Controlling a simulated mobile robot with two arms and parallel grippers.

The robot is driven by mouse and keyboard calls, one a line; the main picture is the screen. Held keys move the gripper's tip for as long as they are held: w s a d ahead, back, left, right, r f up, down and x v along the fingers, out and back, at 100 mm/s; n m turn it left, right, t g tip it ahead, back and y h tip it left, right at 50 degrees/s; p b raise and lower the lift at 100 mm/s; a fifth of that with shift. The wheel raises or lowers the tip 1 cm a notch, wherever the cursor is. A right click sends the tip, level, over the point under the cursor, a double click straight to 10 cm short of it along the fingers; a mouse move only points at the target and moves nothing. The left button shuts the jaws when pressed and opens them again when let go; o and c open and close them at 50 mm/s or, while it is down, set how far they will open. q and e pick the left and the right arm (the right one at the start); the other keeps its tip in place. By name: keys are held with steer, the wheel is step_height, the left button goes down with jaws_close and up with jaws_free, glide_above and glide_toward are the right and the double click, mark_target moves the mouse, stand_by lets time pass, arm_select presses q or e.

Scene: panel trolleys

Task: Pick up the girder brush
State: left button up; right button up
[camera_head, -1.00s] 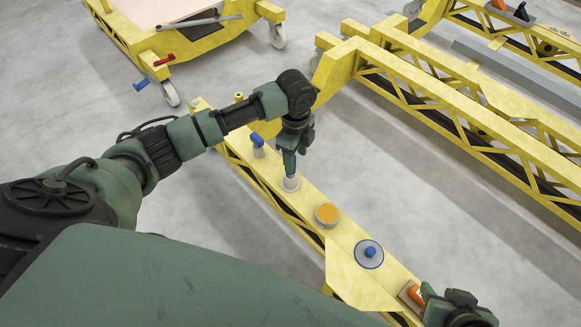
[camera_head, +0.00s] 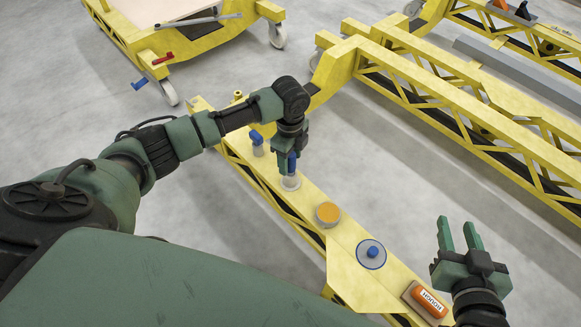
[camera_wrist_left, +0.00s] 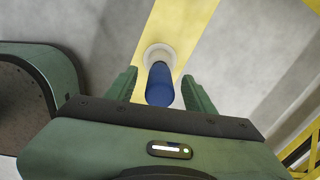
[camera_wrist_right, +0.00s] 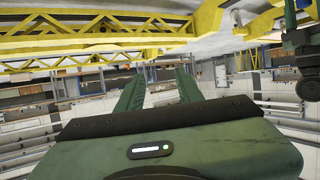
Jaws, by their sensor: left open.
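A blue upright handle (camera_head: 291,162) rises from a pale round base (camera_head: 291,183) on the yellow girder; whether it is the girder brush I cannot tell for sure. My left gripper (camera_head: 285,168) is over it. In the left wrist view the blue handle (camera_wrist_left: 160,85) lies between the open fingers of my left gripper (camera_wrist_left: 159,80), with gaps on both sides. My right gripper (camera_head: 457,228) is open and empty, raised near an orange labelled block (camera_head: 430,300) on a brown base. The right wrist view shows nothing between the fingers of my right gripper (camera_wrist_right: 160,78).
The yellow girder (camera_head: 325,250) also bears another blue-topped piece (camera_head: 257,142), an orange-topped tin (camera_head: 328,214) and a grey disc with a blue knob (camera_head: 371,254). Yellow trusses (camera_head: 470,100) stand to the right, a trolley (camera_head: 190,45) at the back left. Grey floor lies between.

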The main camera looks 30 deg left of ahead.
arm_select(q)
step_height(320, 180, down, 2)
steer(key=shift+f, duration=0.1)
jaws_close()
arm_select(e)
steer(key=r, duration=0.1)
steer(key=w+r+t, duration=0.1)
steer(key=a+r+t, duration=0.1)
steer(key=r, duration=0.1)
steer(key=shift+w+y, duration=0.25)
steer(key=shift+y, duration=0.15)
arm_select(q)
steer(key=shift+r, duration=0.2)
arm_select(e)
steer(key=shift+f, duration=0.1)
